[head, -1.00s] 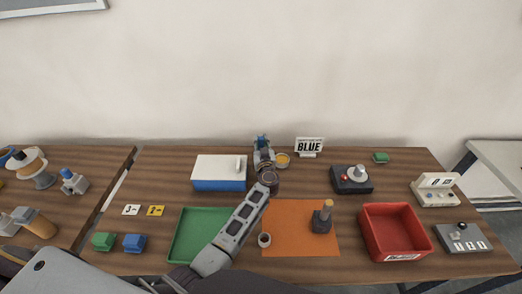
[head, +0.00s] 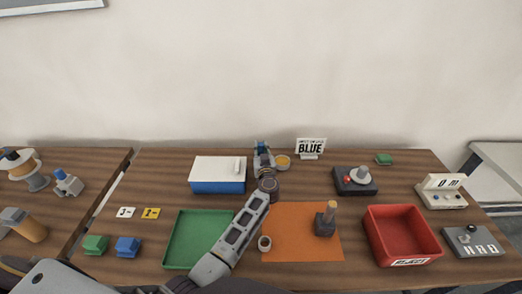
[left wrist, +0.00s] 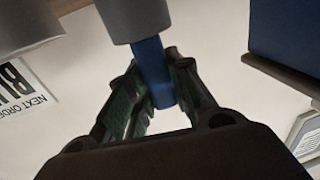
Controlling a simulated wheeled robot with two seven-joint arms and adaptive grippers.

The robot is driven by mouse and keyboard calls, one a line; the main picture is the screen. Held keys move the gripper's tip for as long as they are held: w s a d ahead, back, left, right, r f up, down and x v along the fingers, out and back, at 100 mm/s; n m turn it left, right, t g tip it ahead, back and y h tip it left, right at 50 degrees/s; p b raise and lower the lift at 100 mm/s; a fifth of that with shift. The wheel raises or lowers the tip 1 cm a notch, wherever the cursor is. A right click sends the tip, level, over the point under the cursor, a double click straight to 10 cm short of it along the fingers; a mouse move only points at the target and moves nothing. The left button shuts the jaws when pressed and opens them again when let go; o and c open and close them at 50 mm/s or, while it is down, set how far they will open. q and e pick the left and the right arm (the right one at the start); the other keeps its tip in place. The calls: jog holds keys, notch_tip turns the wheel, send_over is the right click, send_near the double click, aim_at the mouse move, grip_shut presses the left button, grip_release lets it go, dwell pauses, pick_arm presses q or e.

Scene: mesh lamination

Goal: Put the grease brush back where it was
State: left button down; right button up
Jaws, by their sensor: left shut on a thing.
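My left gripper (head: 263,150) is at the back of the table, between the white-and-blue box and the yellow-topped pot. It is shut on a blue piece, which I take to be the grease brush (left wrist: 152,62). In the left wrist view, the blue piece is between the two fingers (left wrist: 158,95) and meets a grey cylinder (left wrist: 140,18). I cannot tell whether that cylinder is part of the brush or a holder. The small round pot with yellow contents (head: 283,161) stands just right of the gripper. My right gripper is not in view.
The white-and-blue box (head: 218,175) is close on the left; the BLUE sign (head: 311,148) stands at the back right. A green tray (head: 178,240), an orange mat (head: 290,250) with a wooden-handled tool (head: 326,220), and a red bin (head: 402,235) are in front.

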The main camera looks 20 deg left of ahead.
aim_at(261, 150)
pick_arm(q)
jog(key=shift+f, duration=0.15)
jog(key=c, duration=1.3)
grip_release()
jog(key=shift+s+d+r+p, duration=0.2)
jog(key=shift+s+p, duration=0.25)
jog(key=shift+p, duration=0.05)
jog(key=shift+p+v, duration=1.7)
jog(key=shift+v, duration=0.55)
jog(key=shift+p+v, duration=1.4)
jog(key=shift+v, duration=0.75)
jog(key=shift+p+v, duration=0.6)
jog(key=shift+v, duration=0.55)
